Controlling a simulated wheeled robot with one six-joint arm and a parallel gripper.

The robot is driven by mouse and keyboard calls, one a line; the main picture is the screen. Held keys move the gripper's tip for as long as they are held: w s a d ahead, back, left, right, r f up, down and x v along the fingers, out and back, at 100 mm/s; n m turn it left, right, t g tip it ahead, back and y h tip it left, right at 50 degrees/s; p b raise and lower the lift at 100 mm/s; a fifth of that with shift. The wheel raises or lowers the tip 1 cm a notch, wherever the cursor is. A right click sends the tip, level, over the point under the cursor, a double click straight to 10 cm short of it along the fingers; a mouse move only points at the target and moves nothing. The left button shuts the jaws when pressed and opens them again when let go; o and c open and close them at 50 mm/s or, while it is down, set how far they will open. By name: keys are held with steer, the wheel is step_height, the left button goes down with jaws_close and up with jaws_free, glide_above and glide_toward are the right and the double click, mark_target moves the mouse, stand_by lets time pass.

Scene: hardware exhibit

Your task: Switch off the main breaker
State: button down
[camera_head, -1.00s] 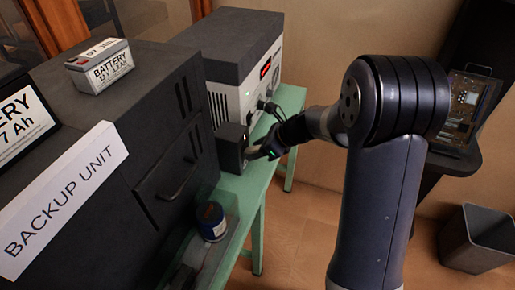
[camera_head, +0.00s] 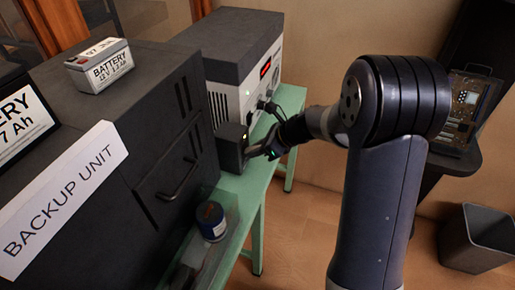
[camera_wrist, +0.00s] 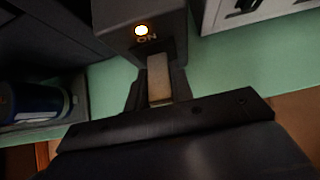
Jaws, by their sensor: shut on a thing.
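The main breaker is a small dark grey box (camera_head: 230,150) on the green bench, beside the large backup unit. In the wrist view the breaker box (camera_wrist: 140,14) shows a lit lamp above the letters "ON". A pale lever (camera_wrist: 158,78) sticks out below the lettering. My gripper (camera_head: 265,150) is at the box's right face. In the wrist view my gripper (camera_wrist: 158,88) has a finger on each side of the lever and is shut on it.
The backup unit (camera_head: 100,130) fills the left, with a battery (camera_head: 100,68) on top. A grey-and-white power supply (camera_head: 240,65) stands behind the breaker. Open floor lies to the right, with a bin (camera_head: 478,238).

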steer(key=shift+f, duration=0.1)
steer(key=f+y+b, duration=0.1)
steer(key=b, duration=0.4)
steer(key=shift+d+f+t+y, duration=0.15)
steer(key=shift+t+y, duration=0.15)
steer(key=y+b, duration=0.1)
steer(key=b, duration=0.1)
steer(key=f+y+b, duration=0.1)
steer(key=b, duration=0.2)
steer(key=t+y+b, duration=0.1)
steer(key=b, duration=0.1)
steer(key=shift+s+d+f, duration=0.1)
steer(key=shift+d+f, duration=0.1)
steer(key=shift+f, duration=0.1)
steer(key=y+b, duration=0.1)
steer(key=b, duration=0.2)
steer(key=f+t+y+b, duration=0.1)
steer(key=y+b, duration=0.1)
steer(key=b, duration=0.1)
steer(key=shift+a+f+y, duration=0.1)
steer(key=shift+f+y, duration=0.1)
steer(key=shift+y, duration=0.1)
steer(key=shift+a+f+t+y+b, duration=0.15)
steer(key=shift+t+y+b, duration=0.35)
steer(key=shift+y+b, duration=0.55)
steer(key=shift+b, duration=0.3)
steer(key=c, duration=1.2)
jaws_free()
steer(key=shift+c, duration=0.2)
